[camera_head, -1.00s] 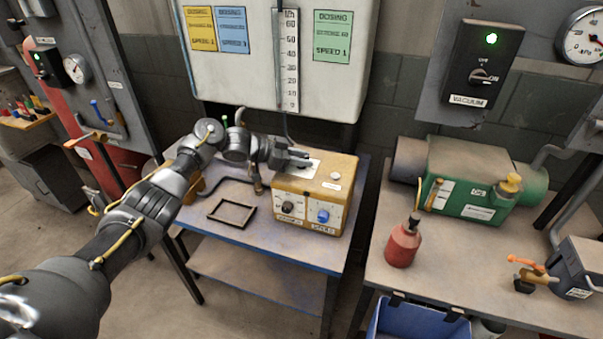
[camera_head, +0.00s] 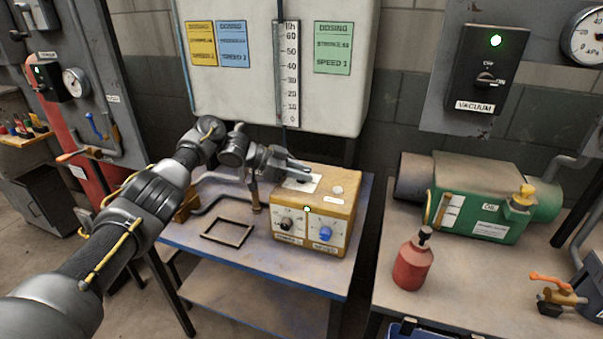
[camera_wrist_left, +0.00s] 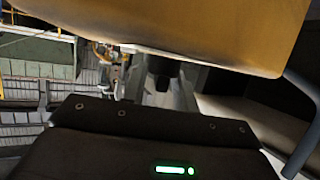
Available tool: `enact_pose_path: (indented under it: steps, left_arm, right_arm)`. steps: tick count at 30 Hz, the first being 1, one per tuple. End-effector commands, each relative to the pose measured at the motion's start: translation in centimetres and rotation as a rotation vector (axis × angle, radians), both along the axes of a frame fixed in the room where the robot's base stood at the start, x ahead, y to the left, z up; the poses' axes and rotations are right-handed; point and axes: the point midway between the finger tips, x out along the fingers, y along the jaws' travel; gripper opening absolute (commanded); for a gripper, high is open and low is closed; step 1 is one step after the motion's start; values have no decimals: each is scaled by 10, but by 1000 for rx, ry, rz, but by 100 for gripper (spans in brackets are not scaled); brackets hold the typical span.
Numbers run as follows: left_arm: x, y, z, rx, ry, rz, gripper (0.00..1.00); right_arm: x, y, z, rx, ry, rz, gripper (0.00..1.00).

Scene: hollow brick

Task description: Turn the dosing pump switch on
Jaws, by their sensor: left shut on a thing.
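The dosing pump (camera_head: 287,237) is a yellow box on the blue-edged table. Its front has a black knob (camera_head: 287,224) and a blue knob (camera_head: 326,233). A small pale lit spot (camera_head: 307,209) shows at the front's upper edge. My left gripper (camera_head: 303,172) reaches the pump's top from the left, over a white label plate. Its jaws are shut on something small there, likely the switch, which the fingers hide. In the left wrist view the pump's yellow body (camera_wrist_left: 200,30) fills the top, and a dark piece (camera_wrist_left: 160,72) sits near the fingers. My right gripper is out of view.
An empty dark frame (camera_head: 227,231) lies on the pump's table. A red bottle (camera_head: 411,265) and a green oil pump (camera_head: 478,206) stand on the right table. Behind is a panel with dosing cards (camera_head: 333,48) and a scale. A vacuum switch box (camera_head: 486,70) hangs on the right.

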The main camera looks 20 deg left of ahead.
Motion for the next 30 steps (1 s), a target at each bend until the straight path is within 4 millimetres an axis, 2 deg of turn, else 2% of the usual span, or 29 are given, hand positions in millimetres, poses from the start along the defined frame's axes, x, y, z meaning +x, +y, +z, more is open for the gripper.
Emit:
enact_pose_path:
  steps: [3, 10, 14, 24, 30]
  left_arm:
    - [0, 0, 0, -1, -2, 1, 36]
    - [0, 0, 0, 0, 0, 1, 36]
    - [-2, 8, 2, 0, -2, 2, 36]
    - [-20, 65, 27, 3, -3, 3, 36]
    - [-28, 88, 38, 2, -2, 1, 36]
  right_arm:
    - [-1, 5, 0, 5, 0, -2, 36]
    - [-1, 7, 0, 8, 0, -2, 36]
    - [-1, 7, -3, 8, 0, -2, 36]
    - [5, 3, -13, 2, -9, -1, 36]
    - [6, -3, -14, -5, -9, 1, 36]
